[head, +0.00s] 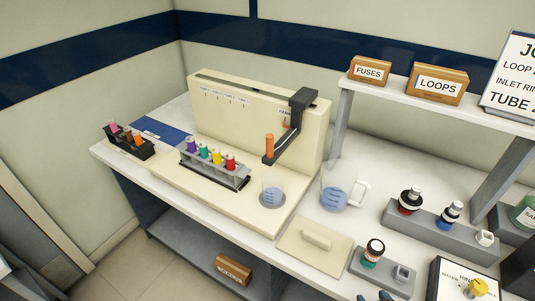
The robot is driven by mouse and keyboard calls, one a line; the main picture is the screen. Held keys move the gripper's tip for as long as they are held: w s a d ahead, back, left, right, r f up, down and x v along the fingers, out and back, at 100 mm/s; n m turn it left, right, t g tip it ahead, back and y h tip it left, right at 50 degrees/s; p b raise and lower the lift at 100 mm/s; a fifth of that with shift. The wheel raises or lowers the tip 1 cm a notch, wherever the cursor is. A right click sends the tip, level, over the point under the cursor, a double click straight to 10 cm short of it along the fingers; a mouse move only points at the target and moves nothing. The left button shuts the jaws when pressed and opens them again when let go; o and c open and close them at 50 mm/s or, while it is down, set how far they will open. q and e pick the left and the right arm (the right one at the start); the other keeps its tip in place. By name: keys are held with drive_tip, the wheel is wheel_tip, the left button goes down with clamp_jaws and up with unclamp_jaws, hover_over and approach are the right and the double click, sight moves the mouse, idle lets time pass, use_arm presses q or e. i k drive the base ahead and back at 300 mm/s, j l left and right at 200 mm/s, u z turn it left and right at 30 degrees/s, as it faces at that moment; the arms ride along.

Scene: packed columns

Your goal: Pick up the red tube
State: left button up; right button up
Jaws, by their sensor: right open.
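The red tube (230,162) stands upright at the right end of a grey rack (216,174) on the cream apparatus base. A yellow tube (216,158), a green tube (203,151) and a purple tube (191,144) stand in a row to its left. Its lower part is partly hidden by the rack. Only the fingertips of my right gripper (374,297) show at the bottom edge, apart from each other, open and empty. They are far in front and to the right of the red tube. My left gripper is not in view.
A dark arm with an orange column (269,147) stands right of the rack, above a small beaker (272,189). A jug (336,188), a cream plate with a handle (315,249) and a bottle (373,253) stand nearer. A darker rack (128,147) sits at left.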

sight(230, 156)
drive_tip(key=i+j+z, duration=0.15)
drive_tip(key=j, duration=0.35)
drive_tip(key=i+j+z, duration=0.1)
drive_tip(key=j, duration=0.35)
drive_tip(key=i+j+z, duration=0.15)
drive_tip(key=j, duration=0.35)
drive_tip(key=i+j+z, duration=0.15)
drive_tip(key=j, duration=0.4)
